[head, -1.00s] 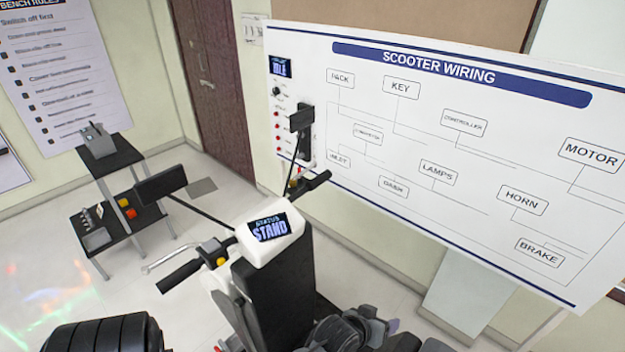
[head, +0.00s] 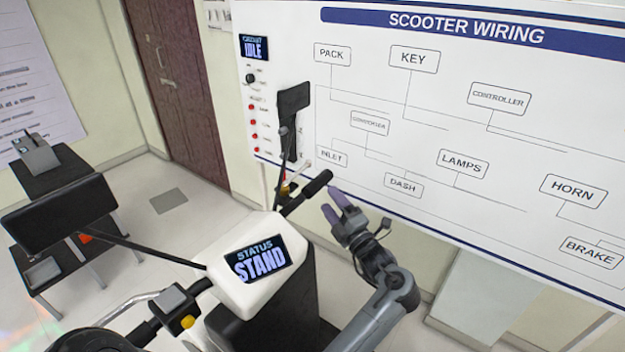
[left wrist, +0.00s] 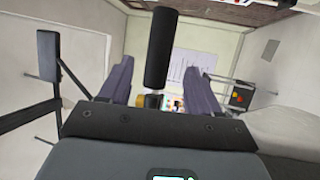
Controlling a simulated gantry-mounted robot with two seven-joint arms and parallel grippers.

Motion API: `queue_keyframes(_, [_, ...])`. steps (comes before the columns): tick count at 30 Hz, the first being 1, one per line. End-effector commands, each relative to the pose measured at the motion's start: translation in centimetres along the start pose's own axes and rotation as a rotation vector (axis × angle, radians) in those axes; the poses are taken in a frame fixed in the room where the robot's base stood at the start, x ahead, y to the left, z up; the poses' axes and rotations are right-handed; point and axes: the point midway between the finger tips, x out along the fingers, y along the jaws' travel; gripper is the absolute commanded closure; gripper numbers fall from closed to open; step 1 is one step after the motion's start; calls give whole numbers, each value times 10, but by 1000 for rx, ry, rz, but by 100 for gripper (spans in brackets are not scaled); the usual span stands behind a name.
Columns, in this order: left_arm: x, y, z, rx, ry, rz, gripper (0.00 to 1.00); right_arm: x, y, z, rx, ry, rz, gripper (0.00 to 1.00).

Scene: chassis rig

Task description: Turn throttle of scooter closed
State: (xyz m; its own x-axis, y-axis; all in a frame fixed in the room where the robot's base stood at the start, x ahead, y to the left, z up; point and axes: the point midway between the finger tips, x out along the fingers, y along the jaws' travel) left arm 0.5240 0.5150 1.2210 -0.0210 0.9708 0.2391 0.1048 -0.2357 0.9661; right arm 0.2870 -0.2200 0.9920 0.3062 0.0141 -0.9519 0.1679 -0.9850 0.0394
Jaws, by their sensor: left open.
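The scooter's white dash (head: 235,285) shows "STATUS STAND" in the head view. Its right handlebar grip, the throttle (head: 306,192), is black and points up and to the right, below the wiring board. My left gripper (head: 331,200), with purple fingers, is just right of the grip's outer end. It is open. In the left wrist view the black grip (left wrist: 161,48) stands between the two spread fingers, apart from both. I cannot tell its depth relative to the fingertips. My right gripper is not in view.
The wiring board (head: 440,110) stands close behind the grip. A black mirror (head: 292,100) rises on a stalk beside the grip; another mirror (head: 60,215) is at left. The left handlebar carries a yellow button (head: 188,321). A shelf cart (head: 45,175) stands at the far left.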

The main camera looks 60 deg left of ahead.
Motion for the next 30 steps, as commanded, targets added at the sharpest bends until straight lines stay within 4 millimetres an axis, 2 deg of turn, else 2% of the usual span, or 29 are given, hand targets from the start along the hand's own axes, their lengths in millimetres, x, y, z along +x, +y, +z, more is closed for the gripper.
queue_keyframes(9, [53, 3, 0, 3, 0, 3, 37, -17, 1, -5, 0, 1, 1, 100])
queue_keyframes(15, [78, 2, 0, 2, -3, 1, 37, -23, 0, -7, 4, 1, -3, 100])
queue_keyframes(21, [90, 1, 0, 2, -3, 1, 37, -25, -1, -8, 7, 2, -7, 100])
queue_keyframes(30, [92, 0, 0, 2, -3, 0, 37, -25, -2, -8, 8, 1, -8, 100])
